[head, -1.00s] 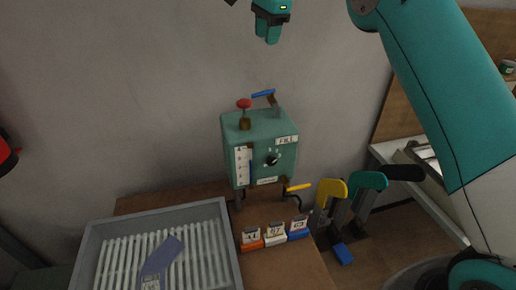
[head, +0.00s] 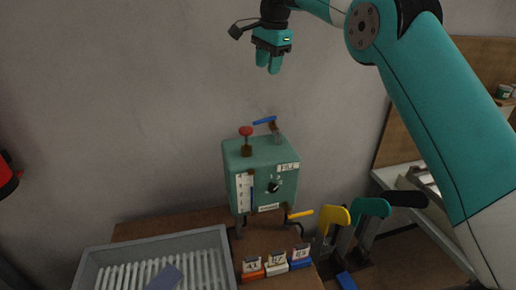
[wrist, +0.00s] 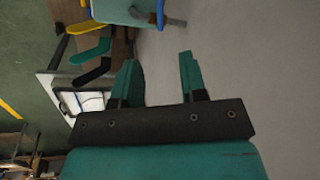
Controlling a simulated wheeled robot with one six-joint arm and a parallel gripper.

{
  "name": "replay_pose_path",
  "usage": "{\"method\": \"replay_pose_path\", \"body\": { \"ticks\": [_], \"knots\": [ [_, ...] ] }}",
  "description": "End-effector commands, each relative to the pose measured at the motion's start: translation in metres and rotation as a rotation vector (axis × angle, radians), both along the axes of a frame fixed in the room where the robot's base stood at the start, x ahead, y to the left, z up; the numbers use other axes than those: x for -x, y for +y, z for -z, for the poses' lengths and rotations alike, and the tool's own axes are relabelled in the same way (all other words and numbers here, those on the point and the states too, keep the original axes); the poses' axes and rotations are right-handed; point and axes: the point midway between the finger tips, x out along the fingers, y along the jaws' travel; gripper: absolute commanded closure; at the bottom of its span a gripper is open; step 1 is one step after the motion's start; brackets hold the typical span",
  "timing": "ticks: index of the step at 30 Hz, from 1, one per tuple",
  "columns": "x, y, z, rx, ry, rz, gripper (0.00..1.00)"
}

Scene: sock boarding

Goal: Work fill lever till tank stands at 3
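The green tank (head: 261,163) stands at the back of the brown table, with a FILL label on its front. A blue-handled lever (head: 265,120) rises from its top right, above that label. A red knob (head: 246,131) stands on its top left. A white gauge strip (head: 243,192) has marks too small to read surely. A yellow-handled lever (head: 299,214) sticks out low at the right. My gripper (head: 268,67) hangs above the tank, clear of the levers. In the wrist view my gripper (wrist: 158,60) is open and empty, with the blue handle (wrist: 160,14) beyond it.
A grey ribbed tray (head: 222,245) holding a blue sock-like piece (head: 165,279) lies at front left. Several small numbered blocks (head: 276,259) line the table before the tank. Yellow (head: 335,216) and teal (head: 371,208) upright forms stand to the right. Space above the tank is clear.

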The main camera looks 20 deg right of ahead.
Motion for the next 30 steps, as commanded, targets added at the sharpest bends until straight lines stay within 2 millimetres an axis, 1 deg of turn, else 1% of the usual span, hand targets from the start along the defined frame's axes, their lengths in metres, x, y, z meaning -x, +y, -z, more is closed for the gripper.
{"method": "replay_pose_path", "body": {
  "ticks": [5,6,11,15,24,27,30],
  "knots": [
    [0.002,0.005,-0.001,0.087,-0.027,-0.460,0.61],
    [0.002,0.006,-0.001,0.110,-0.033,-0.584,0.61],
    [0.004,0.009,-0.001,0.204,-0.060,-1.072,0.61],
    [0.005,0.011,-0.001,0.286,-0.085,-1.503,0.61],
    [0.009,0.016,0.000,0.458,-0.135,-2.399,0.61],
    [0.010,0.017,0.000,0.503,-0.147,-2.633,0.61],
    [0.010,0.017,0.000,0.536,-0.156,-2.799,0.61]
  ]
}}
